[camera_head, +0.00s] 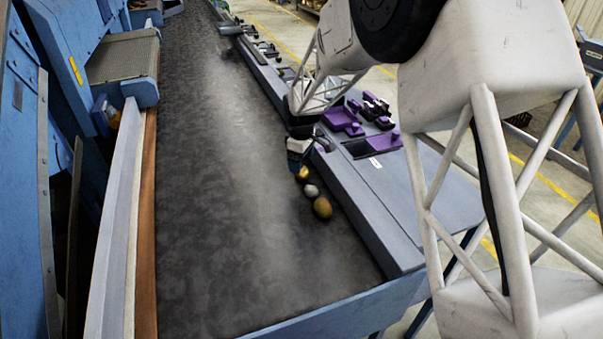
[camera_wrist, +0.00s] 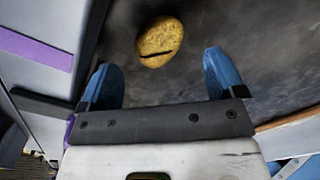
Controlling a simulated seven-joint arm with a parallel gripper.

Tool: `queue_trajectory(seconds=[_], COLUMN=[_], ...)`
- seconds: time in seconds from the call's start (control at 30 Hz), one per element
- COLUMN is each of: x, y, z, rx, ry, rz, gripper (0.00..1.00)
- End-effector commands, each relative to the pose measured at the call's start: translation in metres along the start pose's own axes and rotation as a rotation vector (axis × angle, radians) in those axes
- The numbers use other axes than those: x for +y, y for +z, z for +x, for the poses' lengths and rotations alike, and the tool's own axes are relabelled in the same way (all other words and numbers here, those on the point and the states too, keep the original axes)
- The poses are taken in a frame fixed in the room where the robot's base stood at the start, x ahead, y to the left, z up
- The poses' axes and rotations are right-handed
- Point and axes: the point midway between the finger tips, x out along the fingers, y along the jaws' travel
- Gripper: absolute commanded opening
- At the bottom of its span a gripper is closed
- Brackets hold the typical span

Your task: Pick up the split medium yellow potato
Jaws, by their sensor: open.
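A yellow potato with a dark split across its lower side (camera_wrist: 160,36) lies on the dark belt in the wrist view. It is just ahead of the fingertips, roughly centred between them. My gripper (camera_wrist: 161,65) has its two blue fingers wide apart, with nothing between them. In the head view my gripper (camera_head: 297,155) is low over the belt's right side. A yellow potato (camera_head: 302,174) beside its tip seems to be the same one; its split cannot be made out there, and the gripper may hide part of it.
A greyish potato (camera_head: 311,190) and a larger orange-green potato (camera_head: 322,208) lie close in a row on the belt (camera_head: 215,220). A grey ledge with purple parts (camera_head: 343,119) borders the belt on the right. The belt's left and middle are clear.

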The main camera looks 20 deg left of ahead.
Motion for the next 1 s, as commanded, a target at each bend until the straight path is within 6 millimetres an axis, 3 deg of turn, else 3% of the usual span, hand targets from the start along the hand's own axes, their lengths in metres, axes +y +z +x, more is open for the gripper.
queue_trajectory(seconds=[0.47, 1.0], x=[0.0, 0.002], y=[0.0, 0.0], z=[0.006, 0.054], rx=[0.0, 0.0], ry=[0.0, 0.0], rz=[0.0, 0.0], gripper=[0.89, 0.89])
